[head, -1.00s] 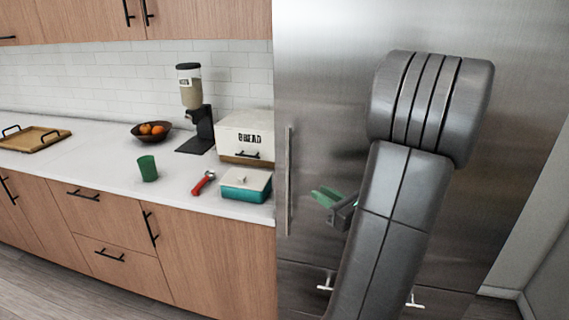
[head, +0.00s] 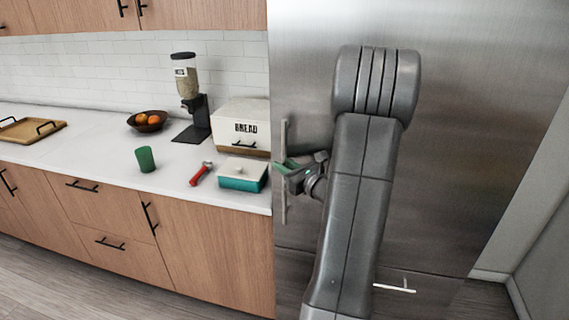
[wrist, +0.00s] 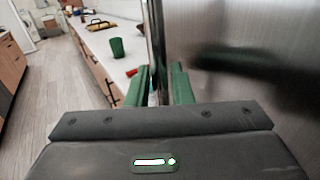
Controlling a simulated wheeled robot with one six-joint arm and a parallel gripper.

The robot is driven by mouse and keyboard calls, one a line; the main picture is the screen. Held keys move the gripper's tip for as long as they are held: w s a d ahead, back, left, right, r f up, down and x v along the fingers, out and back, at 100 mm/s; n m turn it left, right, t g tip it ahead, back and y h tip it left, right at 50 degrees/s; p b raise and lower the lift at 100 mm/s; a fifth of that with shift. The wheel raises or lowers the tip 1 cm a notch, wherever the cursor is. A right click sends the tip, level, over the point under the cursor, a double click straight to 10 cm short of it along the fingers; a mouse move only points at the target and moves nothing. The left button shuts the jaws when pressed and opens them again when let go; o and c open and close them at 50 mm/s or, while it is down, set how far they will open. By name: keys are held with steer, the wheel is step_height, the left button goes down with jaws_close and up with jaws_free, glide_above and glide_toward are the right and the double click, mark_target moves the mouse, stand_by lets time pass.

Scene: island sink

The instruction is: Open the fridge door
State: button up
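The stainless steel fridge door (head: 450,130) fills the right of the head view and is closed. Its long vertical handle (head: 284,136) runs along the door's left edge, its middle partly hidden by my gripper. My gripper (head: 284,169) has green fingers and is at about mid-height of the handle. In the wrist view my gripper's fingers (wrist: 161,88) stand apart, with the handle (wrist: 156,40) running up the gap between them. I cannot tell whether either finger touches it. The fridge door also shows in the wrist view (wrist: 270,40).
The counter (head: 100,165) left of the fridge holds a bread box (head: 240,122), a teal dish (head: 243,175), a red-handled tool (head: 200,174), a green cup (head: 145,159) and a fruit bowl (head: 147,122). A lower drawer handle (head: 395,288) sticks out below the door.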

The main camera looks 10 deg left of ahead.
steer(key=shift+w+a, duration=0.1)
jaws_close()
